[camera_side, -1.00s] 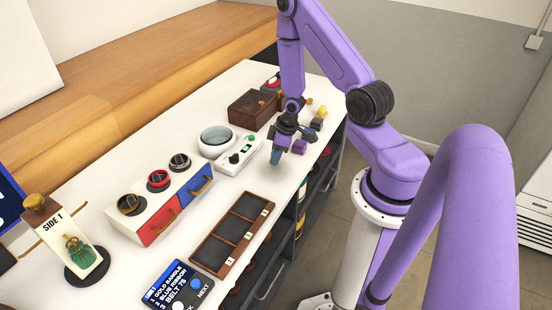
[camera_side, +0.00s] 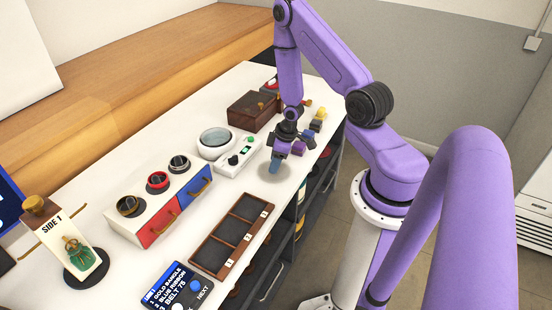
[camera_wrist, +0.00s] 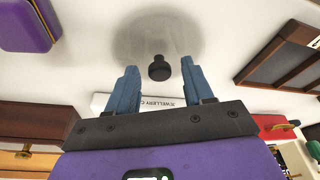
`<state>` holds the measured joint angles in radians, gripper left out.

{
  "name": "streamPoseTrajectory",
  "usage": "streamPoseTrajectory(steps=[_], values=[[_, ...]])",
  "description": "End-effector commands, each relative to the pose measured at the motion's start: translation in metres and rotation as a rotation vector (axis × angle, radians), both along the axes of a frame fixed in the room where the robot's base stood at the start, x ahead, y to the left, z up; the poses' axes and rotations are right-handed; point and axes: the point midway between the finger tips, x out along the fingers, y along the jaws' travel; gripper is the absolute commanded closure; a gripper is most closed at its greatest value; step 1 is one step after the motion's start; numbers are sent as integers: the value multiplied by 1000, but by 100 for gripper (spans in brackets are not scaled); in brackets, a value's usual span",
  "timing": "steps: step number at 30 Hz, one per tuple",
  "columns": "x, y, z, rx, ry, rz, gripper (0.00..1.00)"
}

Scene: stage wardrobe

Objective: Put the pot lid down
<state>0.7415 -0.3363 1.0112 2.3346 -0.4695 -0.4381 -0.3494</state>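The pot lid (camera_side: 284,174) is a pale, see-through round disc on the white counter, below my gripper (camera_side: 275,165). In the wrist view the lid (camera_wrist: 160,30) shows as a grey glassy circle with a black knob (camera_wrist: 159,71). My gripper's two blue fingers (camera_wrist: 159,64) are spread, one on each side of the knob, with a gap to it on both sides. The lid looks flat on the counter, but its underside is hidden. The round white pot (camera_side: 216,143) stands up and left of the lid in the side view.
A white device with a green button (camera_side: 238,157) is just left of the lid. A brown box (camera_side: 252,110) and small purple and yellow blocks (camera_side: 317,125) are behind. The counter's edge is close on the right.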

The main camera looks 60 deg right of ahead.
Motion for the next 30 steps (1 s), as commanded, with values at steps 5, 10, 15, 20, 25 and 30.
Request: streamPoseTrajectory(steps=[5,10,15,20,25,30], values=[[-1,-1,7,-1,0,-1,49],[-5,-3,26,-2,-3,-2,49],[-11,-5,48,-1,-4,-1,49],[-16,-7,67,-2,-4,-1,49],[-21,-9,87,-1,-4,0,49],[-24,-10,99,4,-2,2,49]])
